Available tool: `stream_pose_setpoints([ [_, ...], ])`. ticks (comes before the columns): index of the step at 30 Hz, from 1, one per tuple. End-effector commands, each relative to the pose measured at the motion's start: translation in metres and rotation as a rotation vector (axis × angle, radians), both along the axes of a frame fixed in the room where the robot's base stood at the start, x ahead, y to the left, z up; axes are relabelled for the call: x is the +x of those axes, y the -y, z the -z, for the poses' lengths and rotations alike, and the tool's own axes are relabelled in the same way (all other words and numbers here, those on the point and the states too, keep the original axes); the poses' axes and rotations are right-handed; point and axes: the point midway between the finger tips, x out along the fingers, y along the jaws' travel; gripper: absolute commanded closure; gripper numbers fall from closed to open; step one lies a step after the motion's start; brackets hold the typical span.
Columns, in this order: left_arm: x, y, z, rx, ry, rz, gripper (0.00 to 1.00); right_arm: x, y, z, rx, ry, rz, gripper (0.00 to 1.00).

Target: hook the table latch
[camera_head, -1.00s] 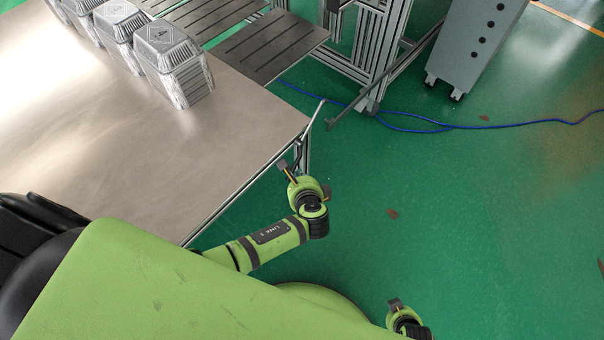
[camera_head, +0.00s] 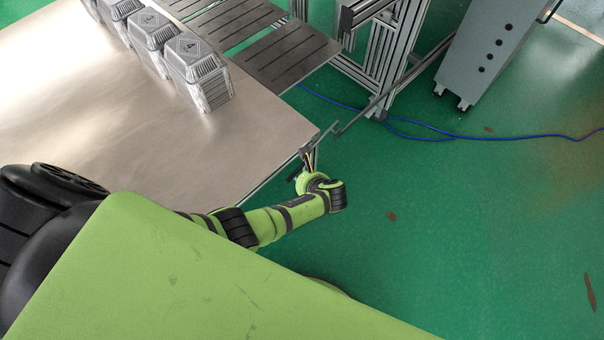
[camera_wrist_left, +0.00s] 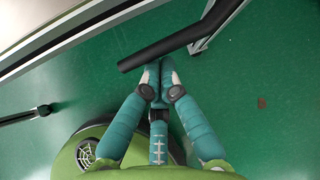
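A dark, thin latch bar (camera_head: 324,133) stands at the table's near right corner, running up and right. In the left wrist view a dark bar (camera_wrist_left: 175,45) crosses just past my fingertips, with a free end at left. My left gripper (camera_head: 309,155) is at the corner, right by the bar. In the left wrist view its teal fingers (camera_wrist_left: 158,75) are drawn together, with nothing seen between them. The bar hides the very tips, so I cannot tell whether they touch it. My right gripper is out of view.
The table (camera_head: 140,140) fills the left, with stacked foil trays (camera_head: 200,70) at its back edge. A slatted shelf (camera_head: 285,50), a metal frame (camera_head: 400,50) and a grey cabinet (camera_head: 485,50) stand behind. A blue cable (camera_head: 450,138) lies on open green floor.

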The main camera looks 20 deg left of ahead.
Motion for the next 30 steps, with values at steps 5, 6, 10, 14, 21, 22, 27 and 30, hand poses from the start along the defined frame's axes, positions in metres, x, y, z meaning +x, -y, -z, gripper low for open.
stream_pose_setpoints([
  [5, -0.001, -0.001, -0.013, 0.041, -0.112, -0.001, 1.00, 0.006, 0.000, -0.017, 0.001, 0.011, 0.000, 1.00],
  [6, -0.002, -0.001, -0.014, 0.047, -0.126, -0.001, 1.00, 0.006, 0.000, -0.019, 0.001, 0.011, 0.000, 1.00],
  [10, -0.003, -0.002, -0.017, 0.045, -0.120, 0.000, 1.00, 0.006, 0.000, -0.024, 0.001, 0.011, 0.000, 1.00],
  [14, -0.003, -0.001, -0.019, 0.043, -0.119, 0.000, 1.00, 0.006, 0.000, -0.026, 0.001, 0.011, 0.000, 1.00],
  [21, -0.003, -0.001, -0.020, 0.043, -0.117, 0.001, 1.00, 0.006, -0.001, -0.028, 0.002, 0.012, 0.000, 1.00],
  [22, -0.003, -0.001, -0.020, 0.043, -0.117, 0.001, 1.00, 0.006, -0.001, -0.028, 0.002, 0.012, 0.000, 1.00],
  [27, -0.003, -0.001, -0.020, 0.042, -0.117, 0.002, 1.00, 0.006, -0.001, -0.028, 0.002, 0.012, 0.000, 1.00],
  [30, -0.003, -0.001, -0.020, 0.042, -0.117, 0.002, 1.00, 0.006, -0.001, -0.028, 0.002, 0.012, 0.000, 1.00],
])
